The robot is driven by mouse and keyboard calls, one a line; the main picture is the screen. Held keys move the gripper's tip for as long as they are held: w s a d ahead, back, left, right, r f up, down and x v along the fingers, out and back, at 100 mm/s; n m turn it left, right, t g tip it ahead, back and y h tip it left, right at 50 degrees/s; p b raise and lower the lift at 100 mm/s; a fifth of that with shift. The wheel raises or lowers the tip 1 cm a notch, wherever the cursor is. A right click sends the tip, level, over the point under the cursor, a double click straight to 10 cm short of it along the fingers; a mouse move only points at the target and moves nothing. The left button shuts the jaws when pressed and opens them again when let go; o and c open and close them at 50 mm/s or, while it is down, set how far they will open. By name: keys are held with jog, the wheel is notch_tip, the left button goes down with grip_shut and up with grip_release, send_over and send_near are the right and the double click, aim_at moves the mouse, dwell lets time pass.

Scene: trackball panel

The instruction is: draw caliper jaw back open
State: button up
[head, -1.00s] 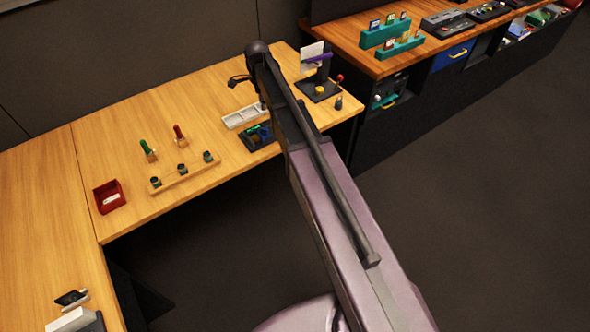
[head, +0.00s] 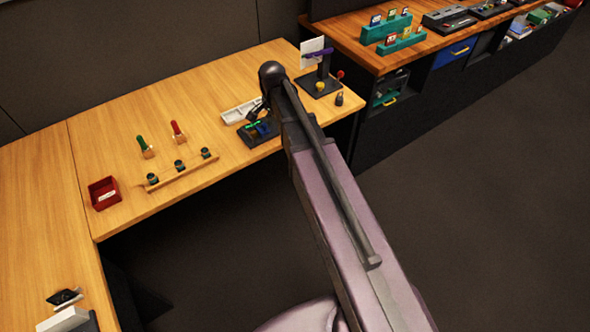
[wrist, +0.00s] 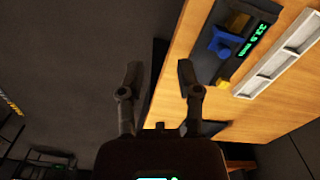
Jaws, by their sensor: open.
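My gripper (wrist: 160,74) is open and empty in the wrist view. Its right finger is just left of the device in that picture, apart from the blue block. Its left finger is over the dark floor. In the head view my gripper is mostly hidden by the wrist and hard to make out.
A white compartment tray (wrist: 282,55) lies beside the device. A dark stand (head: 322,83) with a purple part is at the right bench end. A wooden rail (head: 182,172) with several small cups and a red bin (head: 103,193) are to the left. Open floor lies in front.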

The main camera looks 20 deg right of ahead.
jog(key=s+d+f+n+b, duration=0.1)
jog(key=s+f+n+b, duration=0.1)
jog(key=s+n, duration=0.3)
jog(key=s+d+f+n+b, duration=0.1)
jog(key=s+f+n+b, duration=0.1)
jog(key=s+n, duration=0.4)
jog(key=shift+s+f, duration=0.25)
jog(key=shift+s, duration=2.3)
jog(key=shift+w, duration=0.1)
notch_tip(320, 180, up, 8)
jog(key=n+p, duration=0.8)
jog(key=n, duration=0.9)
send_over(264, 125)
jog(key=shift+w, duration=0.15)
jog(key=shift+d+f+b, duration=0.1)
jog(key=shift+f+b, duration=0.15)
jog(key=shift+b, duration=0.15)
notch_tip(264, 125, down, 13)
jog(key=b, duration=1.3)
jog(key=shift+f, duration=0.2)
